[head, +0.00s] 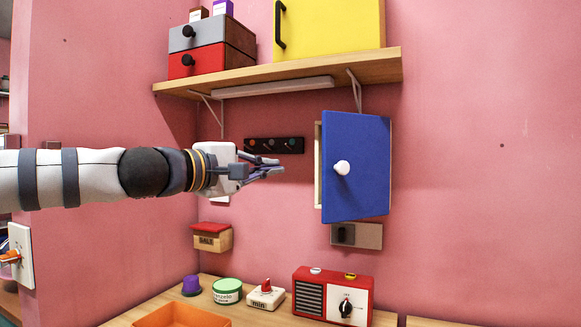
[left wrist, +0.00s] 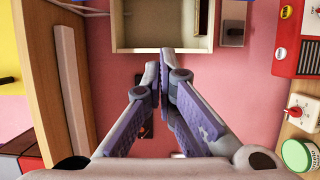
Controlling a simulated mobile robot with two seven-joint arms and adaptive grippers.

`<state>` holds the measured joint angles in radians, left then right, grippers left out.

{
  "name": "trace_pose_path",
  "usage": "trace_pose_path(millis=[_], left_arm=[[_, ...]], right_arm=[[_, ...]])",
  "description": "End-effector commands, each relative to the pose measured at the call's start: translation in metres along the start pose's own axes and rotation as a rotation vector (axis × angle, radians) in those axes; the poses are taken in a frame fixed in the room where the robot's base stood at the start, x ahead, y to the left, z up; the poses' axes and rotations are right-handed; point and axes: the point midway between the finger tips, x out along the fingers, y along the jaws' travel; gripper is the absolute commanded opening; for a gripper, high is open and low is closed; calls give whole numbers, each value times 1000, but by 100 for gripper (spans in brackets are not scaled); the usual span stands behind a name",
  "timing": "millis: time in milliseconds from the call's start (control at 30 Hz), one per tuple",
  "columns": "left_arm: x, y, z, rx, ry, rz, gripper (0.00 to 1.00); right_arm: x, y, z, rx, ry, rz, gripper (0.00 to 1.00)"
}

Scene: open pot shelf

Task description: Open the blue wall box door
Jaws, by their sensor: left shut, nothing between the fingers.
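The blue door (head: 358,150) of the wall box hangs below the shelf and stands ajar, its left edge away from the box. A pale strip of the wall box (head: 318,165) shows left of it. The round white knob (head: 342,168) is on the door's left part. My left gripper (head: 277,170) is shut and empty, left of the door and apart from the knob in the picture. Its fingers also show in the left wrist view (left wrist: 160,66). My right gripper is not in view.
A wooden shelf (head: 365,70) overhead carries a yellow cabinet (head: 335,28) and drawers (head: 215,45). A dark strip with knobs (head: 273,145) is on the wall behind my gripper. A red radio (head: 330,295) and a timer (head: 265,296) stand on the counter below. Wall right of the door is clear.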

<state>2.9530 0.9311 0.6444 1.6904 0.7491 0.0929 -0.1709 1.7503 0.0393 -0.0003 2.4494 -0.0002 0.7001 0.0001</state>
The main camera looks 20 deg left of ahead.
Motion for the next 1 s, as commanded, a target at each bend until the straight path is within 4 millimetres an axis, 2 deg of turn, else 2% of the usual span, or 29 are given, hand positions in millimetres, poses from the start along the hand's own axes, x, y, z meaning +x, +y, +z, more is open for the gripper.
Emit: trace_pose_path(millis=[33, 100, 433, 600, 700, 1000], left_arm=[[12, -12, -2, -1, 2, -15, 0], [28, -15, -2, -2, 3, -19, 0], [98, -8, -1, 4, 5, -12, 0], [88, -12, 24, -2, 3, -14, 0], [84, -10, 31, 0, 5, -12, 0], [82, -7, 36, 3, 6, -10, 0]], right_arm=[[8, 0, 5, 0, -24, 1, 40], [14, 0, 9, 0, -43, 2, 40], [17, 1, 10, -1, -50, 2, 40], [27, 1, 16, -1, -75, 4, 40], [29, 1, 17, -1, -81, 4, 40], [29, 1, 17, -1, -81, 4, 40]])
